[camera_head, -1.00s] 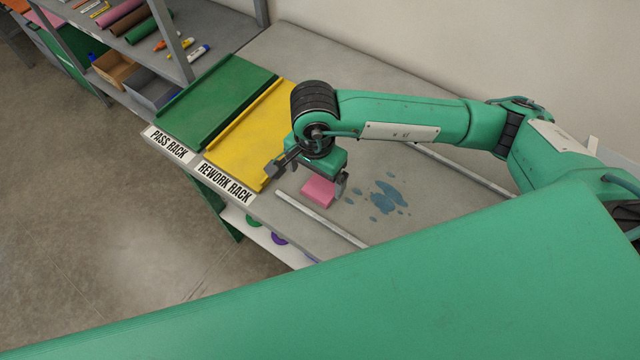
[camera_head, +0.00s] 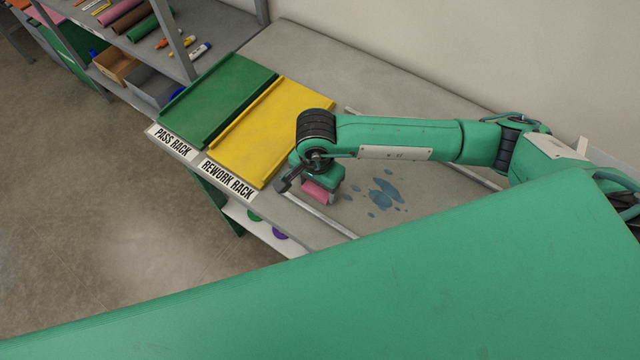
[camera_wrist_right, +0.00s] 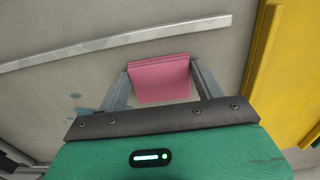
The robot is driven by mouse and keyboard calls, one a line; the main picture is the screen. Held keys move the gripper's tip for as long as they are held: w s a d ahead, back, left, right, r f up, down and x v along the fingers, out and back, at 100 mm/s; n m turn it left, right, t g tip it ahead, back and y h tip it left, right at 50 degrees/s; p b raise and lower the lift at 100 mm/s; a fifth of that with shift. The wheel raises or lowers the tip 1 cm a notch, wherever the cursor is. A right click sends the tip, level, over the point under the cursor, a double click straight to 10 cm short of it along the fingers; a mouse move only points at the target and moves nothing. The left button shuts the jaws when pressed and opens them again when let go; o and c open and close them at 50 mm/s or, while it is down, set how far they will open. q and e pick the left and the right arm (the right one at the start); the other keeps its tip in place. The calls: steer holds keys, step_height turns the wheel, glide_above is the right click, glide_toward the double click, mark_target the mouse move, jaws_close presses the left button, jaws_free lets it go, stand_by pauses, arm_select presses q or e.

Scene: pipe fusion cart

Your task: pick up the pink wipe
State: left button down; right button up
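The pink wipe (camera_head: 318,193) is a small folded block on the grey bench top, between a pale metal strip and a blue spill. My right gripper (camera_head: 314,192) is low over it and partly covers it in the head view. In the right wrist view the wipe (camera_wrist_right: 160,78) lies between the two grey fingers of my right gripper (camera_wrist_right: 160,70), one on each side. The fingers are spread about as wide as the wipe, with slim gaps, and look open. My left gripper is not in view.
The yellow rework rack (camera_head: 270,130) is just left of my right gripper, with the green pass rack (camera_head: 215,95) beyond it. The blue spill (camera_head: 385,193) lies right of the wipe. The metal strip (camera_head: 318,213) runs along the near side. A shelf unit (camera_head: 150,60) stands at upper left.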

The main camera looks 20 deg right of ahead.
mark_target(317, 189)
steer(key=shift+c, duration=1.1)
steer(key=shift+r, duration=0.15)
steer(key=shift+r, duration=0.3)
step_height(317, 189, up, 19)
steer(key=b, duration=0.4)
steer(key=shift+b, duration=0.3)
steer(key=o, duration=0.4)
steer(key=shift+c, duration=0.2)
steer(key=c, duration=0.3)
steer(key=shift+w, duration=0.1)
